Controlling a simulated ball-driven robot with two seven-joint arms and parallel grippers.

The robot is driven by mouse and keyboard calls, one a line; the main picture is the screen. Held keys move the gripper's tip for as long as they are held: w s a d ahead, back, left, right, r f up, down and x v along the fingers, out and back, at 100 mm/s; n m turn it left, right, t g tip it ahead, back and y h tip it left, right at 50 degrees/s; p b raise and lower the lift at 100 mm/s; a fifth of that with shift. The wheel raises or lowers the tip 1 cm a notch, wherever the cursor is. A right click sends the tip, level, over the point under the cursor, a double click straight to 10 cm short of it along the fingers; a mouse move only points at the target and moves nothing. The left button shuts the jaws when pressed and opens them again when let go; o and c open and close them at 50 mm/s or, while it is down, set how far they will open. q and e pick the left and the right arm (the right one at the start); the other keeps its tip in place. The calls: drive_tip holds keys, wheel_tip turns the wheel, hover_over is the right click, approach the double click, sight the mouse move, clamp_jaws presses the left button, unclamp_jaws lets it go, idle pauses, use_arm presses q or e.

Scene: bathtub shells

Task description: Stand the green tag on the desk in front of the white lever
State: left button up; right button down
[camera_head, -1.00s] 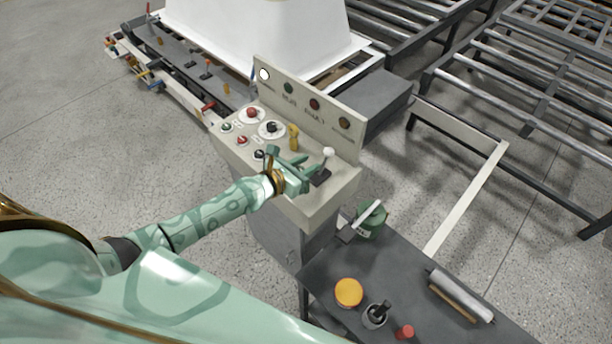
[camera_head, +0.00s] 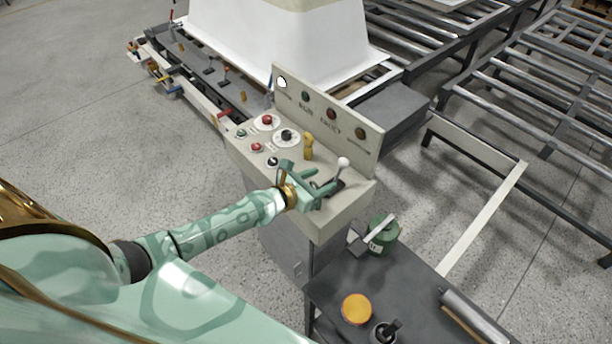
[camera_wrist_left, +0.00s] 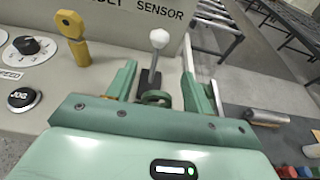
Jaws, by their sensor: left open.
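The white lever (camera_head: 343,162) has a round white knob on a dark stem and stands at the right end of the sloped desk (camera_head: 325,222). It also shows in the left wrist view (camera_wrist_left: 158,39), just beyond the fingers. My left gripper (camera_head: 312,182) is open over the desk, close in front of the lever. In the left wrist view (camera_wrist_left: 158,82) its two green fingers are spread apart. A small green rounded piece (camera_wrist_left: 155,97), apparently the green tag, shows between them in front of the lever's base. Its lower part is hidden by the gripper. My right gripper is out of view.
A yellow key-like switch (camera_head: 308,147) stands left of the lever, near several knobs and buttons. The desk's upright back panel (camera_head: 350,127) rises behind. A dark side table (camera_head: 350,280) holds a green can (camera_head: 384,238) and an orange-lidded jar (camera_head: 356,309).

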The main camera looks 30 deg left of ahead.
use_arm(q)
drive_tip(key=p+v, duration=0.1)
drive_tip(key=v, duration=1.1)
drive_tip(key=s+a+f+m+g+y, duration=0.2)
drive_tip(key=s+f+m, duration=0.3)
drive_tip(key=f+m, duration=0.4)
drive_tip(key=s+a+f+m+g+y, duration=0.1)
drive_tip(key=s+f+m+g, duration=0.4)
drive_tip(key=f, duration=0.6)
drive_tip(key=s+d+f+m+g, duration=0.1)
drive_tip(key=s+f+m+g, duration=0.1)
drive_tip(key=s+f+m, duration=0.3)
drive_tip(key=s+d+f+m+g+y, duration=0.1)
drive_tip(key=s+d+f+m, duration=0.1)
drive_tip(key=s+f+m, duration=0.3)
drive_tip(key=s+d+f+m+g, duration=0.2)
drive_tip(key=s+f+m, duration=0.3)
drive_tip(key=s+m, duration=0.7)
drive_tip(key=s, duration=0.4)
drive_tip(key=shift+g+y, duration=0.3)
drive_tip(key=shift+y, duration=0.1)
drive_tip(key=shift+s+f, duration=0.1)
wheel_tip(320, 180, down, 13)
drive_tip(key=s+b, duration=0.1)
drive_tip(key=b, duration=1.2)
drive_tip(key=shift+f, duration=0.25)
drive_tip(key=shift+s, duration=0.2)
